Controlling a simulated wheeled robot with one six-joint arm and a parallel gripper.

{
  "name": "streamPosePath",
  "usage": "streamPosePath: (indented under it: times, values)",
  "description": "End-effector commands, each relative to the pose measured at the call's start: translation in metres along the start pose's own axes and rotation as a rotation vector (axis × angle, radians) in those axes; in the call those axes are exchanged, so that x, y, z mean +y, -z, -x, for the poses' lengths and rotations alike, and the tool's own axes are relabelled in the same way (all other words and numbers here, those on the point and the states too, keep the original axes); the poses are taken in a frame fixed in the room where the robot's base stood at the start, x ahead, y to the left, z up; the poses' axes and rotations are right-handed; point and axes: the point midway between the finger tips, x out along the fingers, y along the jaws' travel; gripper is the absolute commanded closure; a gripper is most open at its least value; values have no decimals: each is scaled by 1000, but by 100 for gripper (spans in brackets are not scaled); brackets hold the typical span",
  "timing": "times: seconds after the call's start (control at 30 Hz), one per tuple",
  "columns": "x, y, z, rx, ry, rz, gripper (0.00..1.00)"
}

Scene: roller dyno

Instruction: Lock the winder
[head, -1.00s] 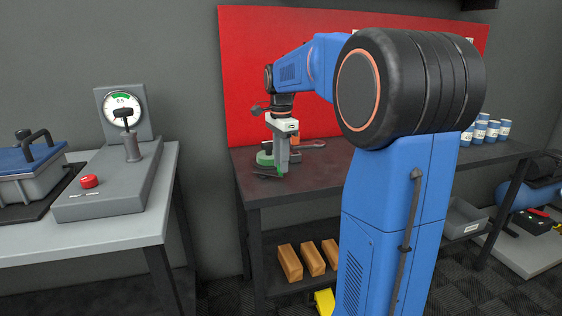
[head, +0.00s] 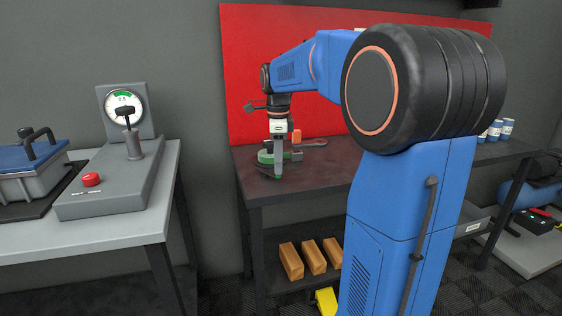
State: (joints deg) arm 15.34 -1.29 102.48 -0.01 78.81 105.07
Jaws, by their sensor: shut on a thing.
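A green, round-based device, likely the winder (head: 265,157), sits near the left end of the dark bench against the red panel. An orange upright piece (head: 296,136) stands at its right side. My gripper (head: 278,174) points straight down in front of it, with its fingertips low near the bench top. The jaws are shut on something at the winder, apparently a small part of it. The fingers hide the held part and much of the winder's middle, so its lock cannot be made out.
A wrench with a red handle (head: 312,143) lies right of the winder. A grey console with a gauge (head: 124,108) and red button (head: 91,180) stands on the left table. Wooden blocks (head: 291,261) lie on the lower shelf. Blue-white cans (head: 507,129) stand at right.

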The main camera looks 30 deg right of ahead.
Motion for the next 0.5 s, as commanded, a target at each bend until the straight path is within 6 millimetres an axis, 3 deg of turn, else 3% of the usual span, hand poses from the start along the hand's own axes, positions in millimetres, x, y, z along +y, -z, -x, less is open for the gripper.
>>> streamPosePath:
  times: [0.5]
  values:
    - [14, -22, 0, -1, 1, -413, 100]
